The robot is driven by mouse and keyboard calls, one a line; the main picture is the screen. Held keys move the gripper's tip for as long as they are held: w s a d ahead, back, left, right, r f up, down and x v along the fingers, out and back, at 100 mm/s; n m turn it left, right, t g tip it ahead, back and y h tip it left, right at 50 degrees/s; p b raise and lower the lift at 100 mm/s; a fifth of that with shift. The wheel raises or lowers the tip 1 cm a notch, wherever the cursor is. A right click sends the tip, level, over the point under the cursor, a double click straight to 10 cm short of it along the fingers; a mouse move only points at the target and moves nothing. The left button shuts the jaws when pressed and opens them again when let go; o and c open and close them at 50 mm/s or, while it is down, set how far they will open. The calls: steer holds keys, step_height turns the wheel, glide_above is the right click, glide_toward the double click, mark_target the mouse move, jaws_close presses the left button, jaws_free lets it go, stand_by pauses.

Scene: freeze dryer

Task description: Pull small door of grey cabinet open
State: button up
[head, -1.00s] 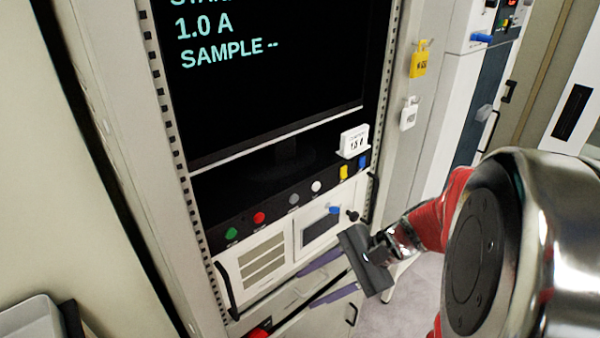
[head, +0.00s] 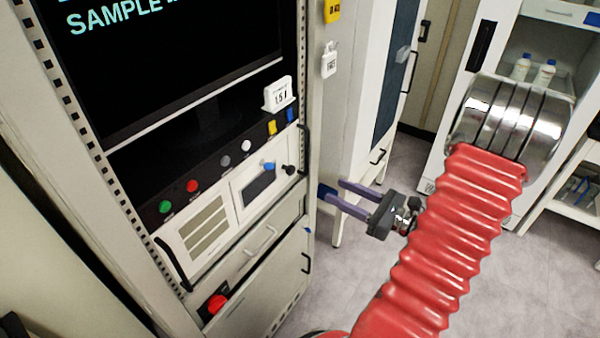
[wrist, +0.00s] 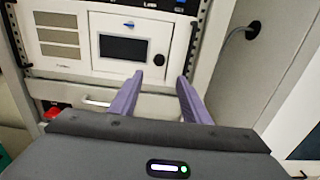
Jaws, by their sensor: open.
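The grey cabinet is a tall rack (head: 85,130) with a screen. A small pale door (head: 240,205) with a dark window, a blue latch (head: 268,166) and a black knob (head: 289,170) is in its lower front; it looks shut. In the wrist view the same door (wrist: 98,62) is ahead, its black knob (wrist: 159,60) just beyond the fingertips. My gripper (head: 332,189) is open and empty, right of the door in the head view. It also shows in the wrist view (wrist: 160,76), with both purple fingers apart and no contact visible.
Below are a drawer with a pale handle (head: 262,240), a red knob (head: 217,303) and a lower panel with a black handle (head: 306,262). A black handle (head: 304,148) stands out near the rack's right edge. Open floor (head: 345,275) lies to the right.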

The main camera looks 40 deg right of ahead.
mark_target(293, 170)
stand_by(0.3)
steer(key=shift+x, duration=6.95)
steer(key=shift+c, duration=0.3)
